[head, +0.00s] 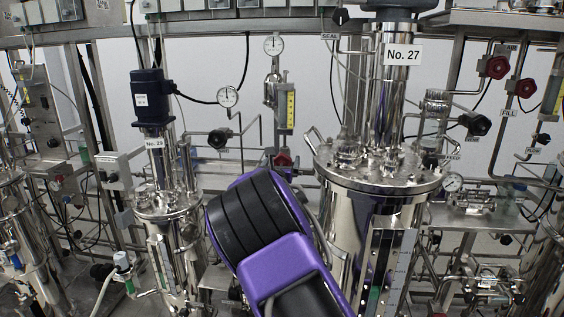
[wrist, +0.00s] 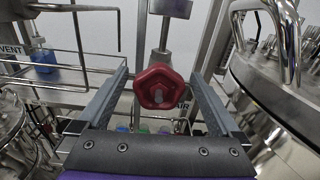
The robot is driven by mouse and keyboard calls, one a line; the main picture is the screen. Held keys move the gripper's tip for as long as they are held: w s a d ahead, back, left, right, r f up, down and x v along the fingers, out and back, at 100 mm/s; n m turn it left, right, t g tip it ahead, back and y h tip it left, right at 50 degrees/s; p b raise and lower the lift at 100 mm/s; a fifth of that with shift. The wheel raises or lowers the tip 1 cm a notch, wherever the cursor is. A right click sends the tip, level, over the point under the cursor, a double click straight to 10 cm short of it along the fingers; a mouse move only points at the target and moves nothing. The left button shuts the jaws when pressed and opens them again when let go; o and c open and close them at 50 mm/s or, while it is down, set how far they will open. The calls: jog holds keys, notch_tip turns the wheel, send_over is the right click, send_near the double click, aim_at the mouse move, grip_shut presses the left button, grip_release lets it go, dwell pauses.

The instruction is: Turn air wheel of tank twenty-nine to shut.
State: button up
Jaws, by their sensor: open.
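A red five-lobed wheel (wrist: 160,88) faces me in the wrist view, on a valve with a metal stem running up behind it. A label partly hidden behind my right finger seems to read AIR (wrist: 183,105). My gripper (wrist: 159,74) is open, with one finger on each side of the wheel; I cannot tell whether they touch it. In the head view the red wheel (head: 283,160) shows just above my purple arm, which hides my fingers. Tank No. 29 (head: 168,236), a slim steel vessel with a dark blue motor, stands left of my arm.
The larger steel tank No. 27 (head: 384,182) stands close on the right; its lid handle (wrist: 289,35) is near my right finger. Thin pipes and a VENT label (wrist: 10,49) lie left. Other red wheels (head: 497,67) are at the far right.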

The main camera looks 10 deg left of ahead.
jog(key=shift+c, duration=0.2)
jog(key=c, duration=1.3)
jog(key=shift+f, duration=0.1)
